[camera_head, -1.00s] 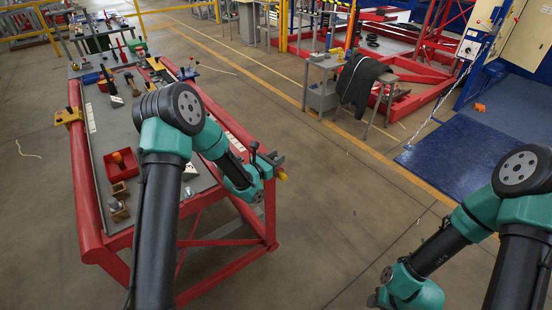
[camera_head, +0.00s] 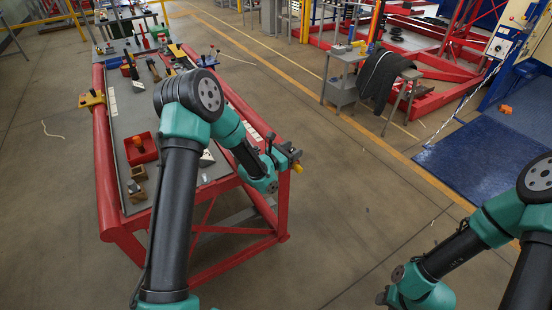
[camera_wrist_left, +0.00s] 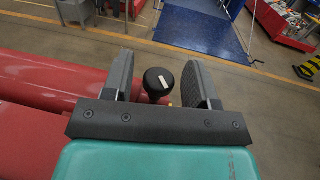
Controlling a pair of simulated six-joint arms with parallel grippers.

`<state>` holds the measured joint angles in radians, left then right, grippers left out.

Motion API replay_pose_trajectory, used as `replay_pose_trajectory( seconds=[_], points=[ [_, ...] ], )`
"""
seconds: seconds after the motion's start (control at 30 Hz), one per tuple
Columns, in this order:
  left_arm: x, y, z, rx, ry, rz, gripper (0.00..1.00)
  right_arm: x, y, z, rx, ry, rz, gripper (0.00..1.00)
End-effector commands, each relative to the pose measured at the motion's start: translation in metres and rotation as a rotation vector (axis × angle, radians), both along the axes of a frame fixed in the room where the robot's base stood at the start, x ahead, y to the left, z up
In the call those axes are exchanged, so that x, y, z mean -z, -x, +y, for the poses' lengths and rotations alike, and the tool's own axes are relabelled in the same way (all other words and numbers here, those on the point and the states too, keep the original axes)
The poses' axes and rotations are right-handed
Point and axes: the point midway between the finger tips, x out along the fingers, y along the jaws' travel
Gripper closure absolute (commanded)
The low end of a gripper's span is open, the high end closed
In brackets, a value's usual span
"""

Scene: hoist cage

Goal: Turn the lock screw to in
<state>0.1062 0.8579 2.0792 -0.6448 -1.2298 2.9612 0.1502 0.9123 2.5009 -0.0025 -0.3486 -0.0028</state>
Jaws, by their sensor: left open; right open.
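The lock screw's round black knob (camera_wrist_left: 158,83) with a pale bar mark on top shows in the left wrist view, between the two dark fingers of my left gripper (camera_wrist_left: 160,74). The fingers are open, one on each side, with a visible gap to the knob. In the head view my left gripper (camera_head: 274,150) is at the right rail of the red-framed bench, beside a dark clamp with a yellow end (camera_head: 298,167). The knob is too small to make out there.
The red-framed bench (camera_head: 112,205) carries a red bin (camera_head: 141,150), small wooden blocks (camera_head: 138,184) and several tools. A yellow clamp (camera_head: 92,98) sits on its left rail. A grey cart (camera_head: 342,80) stands behind. The floor between bench and right arm is clear.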

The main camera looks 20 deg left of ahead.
Motion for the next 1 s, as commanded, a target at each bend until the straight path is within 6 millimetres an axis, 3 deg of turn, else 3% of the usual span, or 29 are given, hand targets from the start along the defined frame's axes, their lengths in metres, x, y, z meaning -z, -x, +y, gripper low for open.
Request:
replay_pose_trajectory(
  seconds=[0.17,0.8,1.0],
  points=[
    [0.0,0.016,0.01,-0.001,-0.001,0.001,0.47,0.0,0.0,0.0,0.0,0.0,0.0,0.57],
    [0.0,0.12,0.072,-0.002,0.001,0.003,0.47,0.0,0.0,0.0,0.0,0.0,0.0,0.57],
    [0.0,0.141,0.084,-0.002,0.0,0.001,0.47,0.0,0.0,0.0,0.0,0.0,0.0,0.57]
  ],
)
